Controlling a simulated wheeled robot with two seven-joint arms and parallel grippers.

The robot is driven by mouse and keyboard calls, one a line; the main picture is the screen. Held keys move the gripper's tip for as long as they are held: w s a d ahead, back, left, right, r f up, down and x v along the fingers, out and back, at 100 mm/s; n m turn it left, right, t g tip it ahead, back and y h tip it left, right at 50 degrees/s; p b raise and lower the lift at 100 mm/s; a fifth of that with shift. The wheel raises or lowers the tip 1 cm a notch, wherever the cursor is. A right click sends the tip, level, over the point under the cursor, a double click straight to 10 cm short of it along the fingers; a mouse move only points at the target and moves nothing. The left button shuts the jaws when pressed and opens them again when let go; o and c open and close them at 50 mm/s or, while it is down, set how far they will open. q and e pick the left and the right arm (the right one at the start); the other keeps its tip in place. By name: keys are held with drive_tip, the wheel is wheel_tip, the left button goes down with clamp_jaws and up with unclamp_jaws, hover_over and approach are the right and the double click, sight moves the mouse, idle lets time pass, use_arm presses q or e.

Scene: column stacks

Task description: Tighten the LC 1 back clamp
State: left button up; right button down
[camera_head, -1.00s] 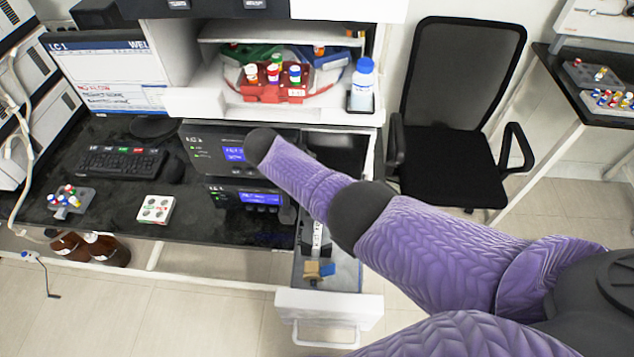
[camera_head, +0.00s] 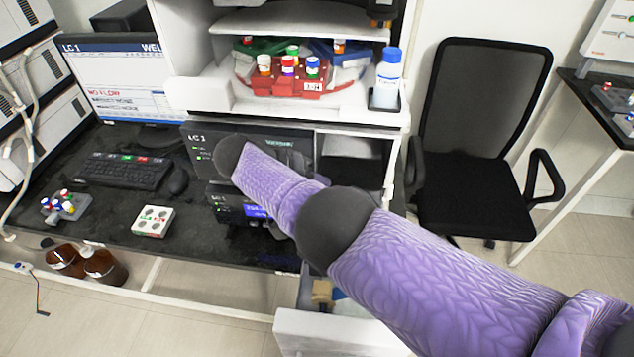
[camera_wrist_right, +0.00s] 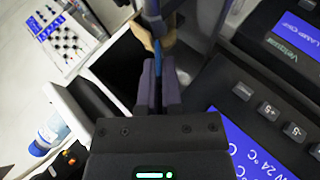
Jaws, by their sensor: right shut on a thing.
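The LC 1 unit (camera_head: 199,138) is a dark box with a display on the bench, and my right arm crosses in front of it. In the right wrist view my right gripper (camera_wrist_right: 158,72) is shut on a thin blue part (camera_wrist_right: 157,54). Tan pieces show around the far end of the fingers. I cannot tell whether the blue part belongs to the back clamp, and the clamp itself is not clearly visible. In the head view the right fingertips are hidden or too unclear to make out. My left gripper is not in view.
A lower unit (camera_head: 226,202) sits under the LC 1 unit. An open drawer (camera_head: 330,330) holds tan and blue pieces. A red vial rack (camera_head: 290,88) and a white bottle (camera_head: 389,70) stand on the shelf. A black chair (camera_head: 475,150) is at the right.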

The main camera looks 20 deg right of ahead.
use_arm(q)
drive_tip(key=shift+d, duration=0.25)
use_arm(e)
drive_tip(key=shift+f, duration=0.1)
drive_tip(key=c, duration=0.8)
unclamp_jaws()
use_arm(q)
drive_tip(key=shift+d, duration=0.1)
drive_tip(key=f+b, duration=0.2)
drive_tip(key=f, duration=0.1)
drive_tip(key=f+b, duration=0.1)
drive_tip(key=b, duration=0.1)
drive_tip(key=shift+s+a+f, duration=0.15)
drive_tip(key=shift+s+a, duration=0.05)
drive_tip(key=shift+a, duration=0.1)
use_arm(e)
drive_tip(key=v, duration=1)
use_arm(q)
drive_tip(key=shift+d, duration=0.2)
use_arm(e)
drive_tip(key=shift+d, duration=0.1)
